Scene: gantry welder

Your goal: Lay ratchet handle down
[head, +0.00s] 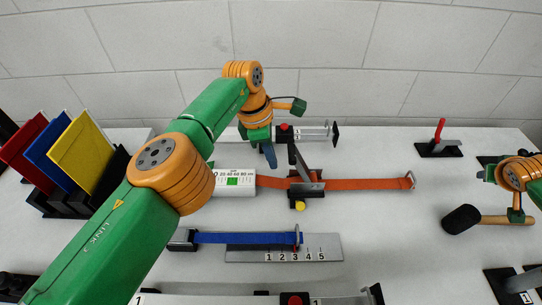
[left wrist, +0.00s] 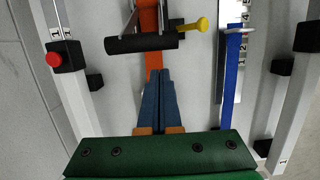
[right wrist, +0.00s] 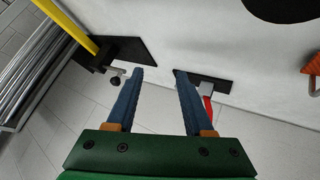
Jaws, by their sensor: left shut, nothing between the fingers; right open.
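The ratchet (head: 306,186) sits on an orange strap (head: 365,184) in the middle of the table. Its grey handle stands raised and tilted, with a black grip bar (head: 291,153) at the top. In the left wrist view the black grip (left wrist: 140,43) crosses the orange strap just ahead of the fingertips, and a yellow knob (left wrist: 190,25) shows beside it. My left gripper (head: 271,160) is shut and empty, pointing down just left of the handle. I cannot tell if it touches. My right gripper (right wrist: 157,75) is open and empty at the table's right side.
A tension gauge (head: 235,182) lies at the strap's left end. A blue strap (head: 245,237) on a numbered scale (head: 290,255) lies in front. Red, blue and yellow panels (head: 80,152) stand at left. A mallet (head: 462,219) and a red-handled clamp (head: 439,132) are at right.

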